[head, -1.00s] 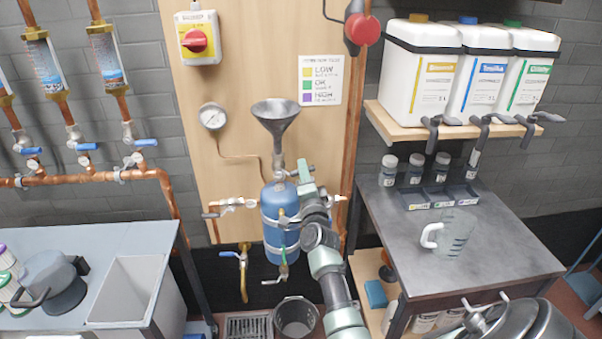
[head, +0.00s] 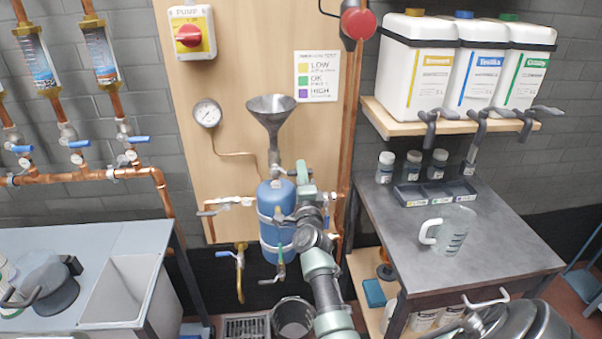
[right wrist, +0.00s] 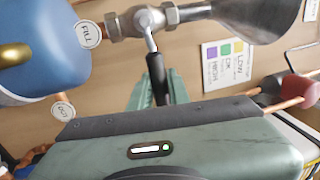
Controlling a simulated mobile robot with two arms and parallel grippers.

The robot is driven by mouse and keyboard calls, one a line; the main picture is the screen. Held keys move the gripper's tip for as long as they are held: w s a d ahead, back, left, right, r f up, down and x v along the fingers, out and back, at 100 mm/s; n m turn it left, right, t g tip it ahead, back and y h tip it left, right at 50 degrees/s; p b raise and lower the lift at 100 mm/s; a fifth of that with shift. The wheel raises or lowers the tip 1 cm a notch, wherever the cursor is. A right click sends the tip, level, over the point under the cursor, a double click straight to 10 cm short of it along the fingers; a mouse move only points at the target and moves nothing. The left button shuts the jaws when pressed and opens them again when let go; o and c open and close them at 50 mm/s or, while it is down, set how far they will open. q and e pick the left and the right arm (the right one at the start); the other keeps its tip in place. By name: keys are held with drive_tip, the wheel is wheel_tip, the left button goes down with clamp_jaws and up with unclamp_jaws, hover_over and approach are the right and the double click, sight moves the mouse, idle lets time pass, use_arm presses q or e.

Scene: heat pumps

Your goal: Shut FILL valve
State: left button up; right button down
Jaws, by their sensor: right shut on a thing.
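The FILL tag (right wrist: 88,33) hangs beside the valve body (right wrist: 140,20), which sits between the blue tank (right wrist: 35,45) and the steel funnel (right wrist: 255,15). The valve's lever has a black grip (right wrist: 155,78) and stands roughly crosswise to the pipe. My right gripper (right wrist: 158,95) is shut on the lever; its dark palm hides the lever's far end. In the head view my right gripper (head: 304,175) is just right of the pipe under the funnel (head: 270,110), above the blue tank (head: 272,235). The lever is hidden there. My left gripper is not in view.
A second tag (right wrist: 63,107) hangs lower on the tank. A gauge (head: 208,113) and a pump switch (head: 190,35) are on the board. A bucket (head: 293,318) stands below. A bench with a jug (head: 450,232) is at the right, a sink (head: 122,290) at the left.

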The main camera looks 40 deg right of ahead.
drive_tip(key=c, duration=1.5)
unclamp_jaws()
drive_tip(key=shift+f, duration=0.3)
drive_tip(key=shift+o, duration=0.8)
drive_tip(key=shift+r, duration=0.15)
drive_tip(key=v, duration=0.8)
drive_tip(key=shift+b, duration=0.45)
